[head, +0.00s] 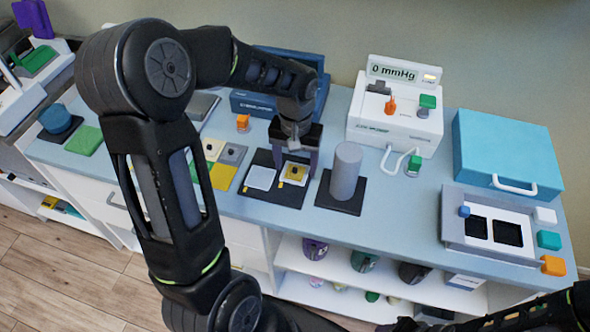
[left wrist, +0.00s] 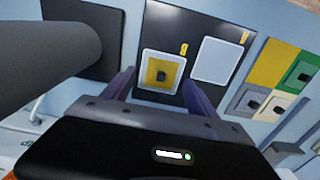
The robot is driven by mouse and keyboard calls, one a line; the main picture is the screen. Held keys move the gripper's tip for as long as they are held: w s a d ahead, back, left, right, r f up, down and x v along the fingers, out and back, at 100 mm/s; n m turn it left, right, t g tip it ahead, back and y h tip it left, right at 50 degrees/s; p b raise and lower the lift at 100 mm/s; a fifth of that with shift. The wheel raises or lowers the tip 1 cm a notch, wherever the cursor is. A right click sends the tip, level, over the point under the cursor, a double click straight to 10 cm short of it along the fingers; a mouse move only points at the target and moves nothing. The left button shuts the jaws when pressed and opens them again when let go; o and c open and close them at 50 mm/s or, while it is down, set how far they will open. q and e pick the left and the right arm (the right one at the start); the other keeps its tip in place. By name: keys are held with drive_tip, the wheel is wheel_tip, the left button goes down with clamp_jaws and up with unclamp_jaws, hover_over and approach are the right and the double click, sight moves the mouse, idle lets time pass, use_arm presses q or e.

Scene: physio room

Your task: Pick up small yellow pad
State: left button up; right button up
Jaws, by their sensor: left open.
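The small yellow pad (head: 293,172) with a dark knob lies in the right-hand pale square of a black board (head: 261,186) on the counter. In the left wrist view the yellow pad (left wrist: 152,68) sits inside a white frame, its dark knob facing me. My left gripper (head: 296,167) is open over it, pointing down, with one finger on each side. In the left wrist view the open left gripper (left wrist: 158,90) has the pad between its fingers, apparently without touching. My right gripper does not show; only dark parts of my right arm show at the lower right.
A grey cylinder (head: 346,172) stands on a dark mat close to the right of my left gripper. The board's other pale square (head: 261,178) looks empty. Coloured pads with knobs (head: 222,176) lie to the left. A white pressure device (head: 395,115) stands behind; a tray (head: 453,218) lies right.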

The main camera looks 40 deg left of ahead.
sight(296, 167)
use_arm(q)
drive_tip(key=shift+c, duration=0.2)
idle(0.3)
drive_tip(key=c, duration=1.1)
drive_tip(key=shift+r, duration=0.15)
wheel_tip(296, 167, up, 10)
drive_tip(key=shift+f+b, duration=0.1)
drive_tip(key=shift+b, duration=0.45)
